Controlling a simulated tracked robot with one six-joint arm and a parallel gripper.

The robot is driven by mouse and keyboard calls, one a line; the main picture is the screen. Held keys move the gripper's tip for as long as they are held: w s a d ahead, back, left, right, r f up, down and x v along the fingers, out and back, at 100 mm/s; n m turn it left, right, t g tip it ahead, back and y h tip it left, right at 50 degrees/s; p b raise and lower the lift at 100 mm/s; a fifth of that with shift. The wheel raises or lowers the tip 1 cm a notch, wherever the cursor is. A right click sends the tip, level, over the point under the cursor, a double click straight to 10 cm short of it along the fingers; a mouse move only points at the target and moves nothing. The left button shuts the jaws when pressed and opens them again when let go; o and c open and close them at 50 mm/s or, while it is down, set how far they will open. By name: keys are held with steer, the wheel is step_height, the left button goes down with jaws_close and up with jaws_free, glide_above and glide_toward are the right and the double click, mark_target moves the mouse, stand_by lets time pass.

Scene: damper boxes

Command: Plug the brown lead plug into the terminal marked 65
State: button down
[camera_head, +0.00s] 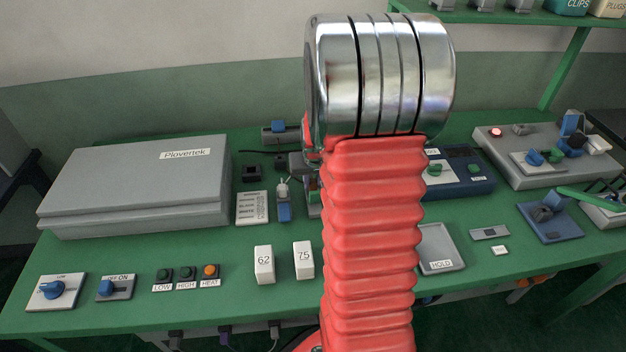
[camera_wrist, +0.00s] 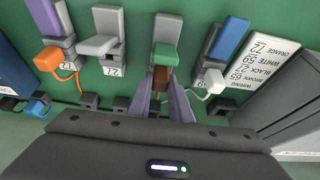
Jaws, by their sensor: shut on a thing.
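In the wrist view my gripper (camera_wrist: 162,84) is shut on the brown plug (camera_wrist: 160,74). The plug is right at the front of a terminal with a green lever (camera_wrist: 165,54); I cannot tell whether it is inside. That terminal's number is hidden. To its left is a terminal with a grey lever (camera_wrist: 98,44), marked 27. An orange lead (camera_wrist: 67,76) runs to the terminal left of that, and a white lead (camera_wrist: 213,80) to the terminal on the right. The wiring card (camera_wrist: 262,67) lists brown as 65. My arm hides the gripper in the head view.
A grey Plovertek box (camera_head: 135,185) stands at the left of the green bench. A grey HOLD tray (camera_head: 441,246) lies right of my arm. Several dark small blocks, one here (camera_wrist: 88,101), lie near the terminals.

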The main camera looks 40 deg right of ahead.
steer(key=shift+f, duration=0.55)
steer(key=c, duration=1.5)
jaws_free()
steer(key=shift+c, duration=0.2)
steer(key=v, duration=1.3)
steer(key=shift+s+a+r, duration=0.15)
steer(key=shift+s+r, duration=0.05)
steer(key=shift+r, duration=0.05)
